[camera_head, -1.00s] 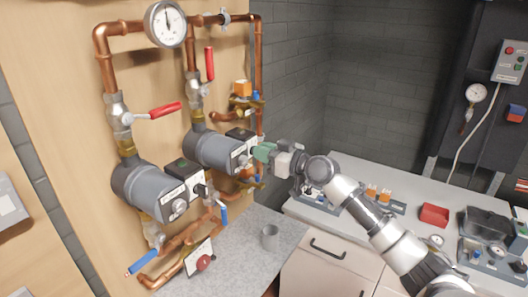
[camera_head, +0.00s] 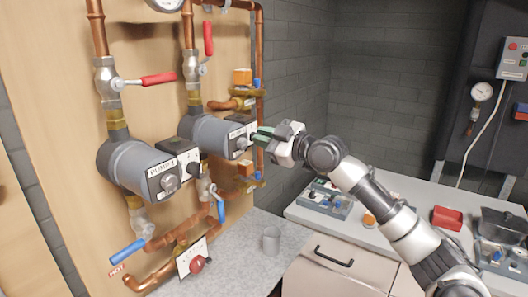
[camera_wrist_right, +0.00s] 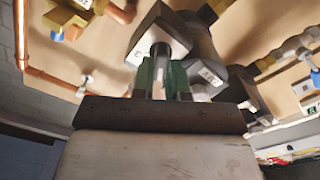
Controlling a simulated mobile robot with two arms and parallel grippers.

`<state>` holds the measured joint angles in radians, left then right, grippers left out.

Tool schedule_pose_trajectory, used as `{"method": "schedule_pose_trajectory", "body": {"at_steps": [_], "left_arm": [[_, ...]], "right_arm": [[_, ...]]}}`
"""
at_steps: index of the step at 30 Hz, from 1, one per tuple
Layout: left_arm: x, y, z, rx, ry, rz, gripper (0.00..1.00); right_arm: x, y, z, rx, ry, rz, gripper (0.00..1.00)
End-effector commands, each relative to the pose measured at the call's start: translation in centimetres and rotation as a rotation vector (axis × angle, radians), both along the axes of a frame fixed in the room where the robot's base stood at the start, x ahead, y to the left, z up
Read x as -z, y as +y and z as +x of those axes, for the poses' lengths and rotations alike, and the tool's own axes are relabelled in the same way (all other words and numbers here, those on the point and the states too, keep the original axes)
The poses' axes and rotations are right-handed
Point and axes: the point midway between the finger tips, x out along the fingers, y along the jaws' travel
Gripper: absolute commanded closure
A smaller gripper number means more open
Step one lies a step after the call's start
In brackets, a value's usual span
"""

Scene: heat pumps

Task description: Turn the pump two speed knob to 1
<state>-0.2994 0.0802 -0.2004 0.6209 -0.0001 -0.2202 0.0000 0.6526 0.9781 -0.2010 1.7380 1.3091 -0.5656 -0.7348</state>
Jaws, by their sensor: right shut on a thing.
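Pump two (camera_head: 212,134) is the grey pump farther back on the wooden panel, with a control box (camera_head: 240,136) on its right end. My right gripper (camera_head: 258,134) is at the face of this box, coming from the right. In the right wrist view its green fingers (camera_wrist_right: 161,78) are shut on the dark speed knob (camera_wrist_right: 160,50), one on each side. The knob's marks and the number it points to cannot be read. My left gripper is not in view.
Pump one (camera_head: 138,168), with its own box and dark knob, is nearer on the left. Red-handled valves (camera_head: 158,79) and copper pipes surround the pumps. The space right of my arm is open above the worktop.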

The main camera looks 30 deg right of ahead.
Motion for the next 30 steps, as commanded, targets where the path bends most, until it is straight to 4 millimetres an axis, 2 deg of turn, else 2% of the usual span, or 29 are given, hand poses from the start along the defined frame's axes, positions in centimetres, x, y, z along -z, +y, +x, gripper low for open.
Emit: {"method": "schedule_pose_trajectory", "body": {"at_steps": [1,9,28,29,30], "left_arm": [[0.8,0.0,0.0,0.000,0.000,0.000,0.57],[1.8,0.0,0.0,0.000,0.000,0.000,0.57],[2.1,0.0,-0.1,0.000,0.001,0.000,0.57],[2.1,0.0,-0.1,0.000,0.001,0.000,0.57],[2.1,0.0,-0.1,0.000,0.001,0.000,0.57]], "right_arm": [[0.4,0.0,0.0,0.001,-0.012,-0.031,1.00],[0.3,0.1,0.0,0.000,-0.061,-0.154,1.00],[0.1,0.1,0.0,0.000,-0.082,-0.204,1.00],[0.1,0.1,0.0,0.000,-0.082,-0.204,0.84],[0.1,0.1,0.0,0.000,-0.082,-0.204,0.78]]}}
